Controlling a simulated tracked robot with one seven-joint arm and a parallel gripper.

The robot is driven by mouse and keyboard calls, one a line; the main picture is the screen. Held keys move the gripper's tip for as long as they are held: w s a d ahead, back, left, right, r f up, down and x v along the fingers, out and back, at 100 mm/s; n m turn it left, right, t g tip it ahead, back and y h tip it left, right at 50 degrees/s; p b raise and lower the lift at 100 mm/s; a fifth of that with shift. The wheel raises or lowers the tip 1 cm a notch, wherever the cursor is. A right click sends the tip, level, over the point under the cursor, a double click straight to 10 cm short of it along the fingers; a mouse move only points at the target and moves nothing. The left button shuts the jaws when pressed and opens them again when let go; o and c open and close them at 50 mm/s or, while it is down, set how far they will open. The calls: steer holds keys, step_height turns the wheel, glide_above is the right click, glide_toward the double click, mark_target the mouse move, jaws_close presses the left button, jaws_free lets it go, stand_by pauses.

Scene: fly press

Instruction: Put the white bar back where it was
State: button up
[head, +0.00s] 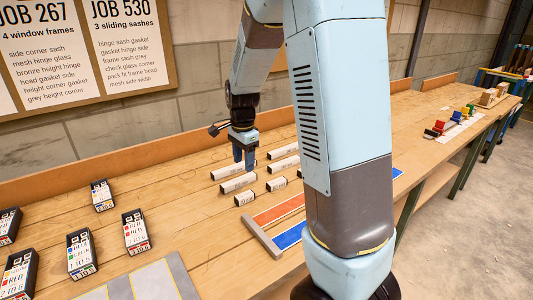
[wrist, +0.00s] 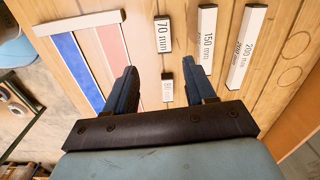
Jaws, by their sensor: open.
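Several white bars with printed lengths lie on the wooden bench; which one the task means I cannot tell. In the wrist view a 70 mm bar (wrist: 163,35), a 150 mm bar (wrist: 207,42) and a 200 mm bar (wrist: 246,48) lie beyond the fingers. A short bar (wrist: 167,87) with an unclear label shows between the fingers. My gripper (wrist: 162,74) is open and holds nothing. In the head view my gripper (head: 244,166) points down over the group, near a long bar (head: 238,183) and a shorter bar (head: 244,198).
A tray with red and blue strips (head: 288,237) lies in front of the bars, partly behind my arm. Several dark label boxes (head: 135,231) stand at the left, with a grey board (head: 150,283) in front. Coloured clamps (head: 450,120) are farther right. Bare bench lies left of the bars.

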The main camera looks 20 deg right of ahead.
steer(key=s+r+n+t, duration=0.2)
steer(key=s+r+n, duration=0.5)
steer(key=s, duration=0.5)
steer(key=s+r+n+t, duration=0.3)
steer(key=s+r+n, duration=0.4)
steer(key=s+r, duration=0.3)
steer(key=shift+s+d+r+n, duration=0.25)
steer(key=shift+s+n, duration=0.15)
steer(key=shift+s, duration=1.05)
